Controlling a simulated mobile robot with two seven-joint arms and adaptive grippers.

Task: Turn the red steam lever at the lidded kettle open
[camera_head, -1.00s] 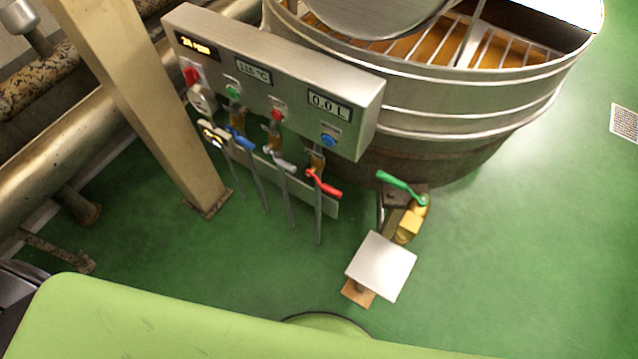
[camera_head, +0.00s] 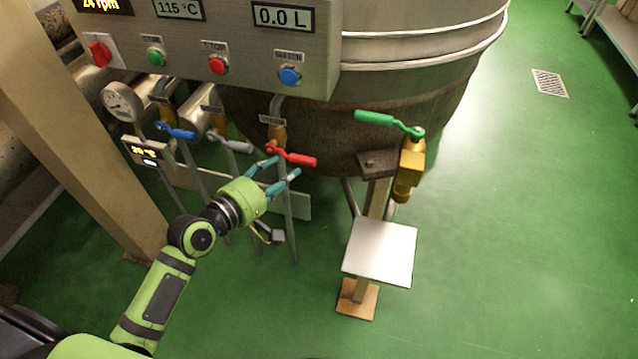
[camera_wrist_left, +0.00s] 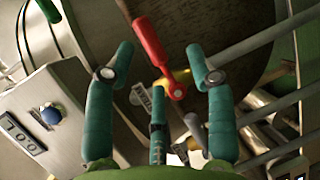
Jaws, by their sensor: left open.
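The red steam lever (camera_head: 290,154) sits on a brass valve below the control panel, its handle pointing right and slightly down. In the left wrist view the red lever (camera_wrist_left: 151,50) stands between my spread fingers, its handle toward the top. The kettle (camera_head: 400,95) is a large round steel vessel behind it; its top is out of the head view. My left gripper (camera_head: 284,167) is open, its teal fingertips just below and in front of the lever. It also shows in the left wrist view (camera_wrist_left: 161,52). I cannot tell whether a finger touches the lever. My right gripper is not in view.
A blue lever (camera_head: 176,131) and a grey lever (camera_head: 232,144) hang left of the red one. A green-handled valve (camera_head: 390,123) is to the right, above a small metal plate (camera_head: 381,252). The control panel (camera_head: 240,35) overhangs the levers. A beige post (camera_head: 75,120) stands left.

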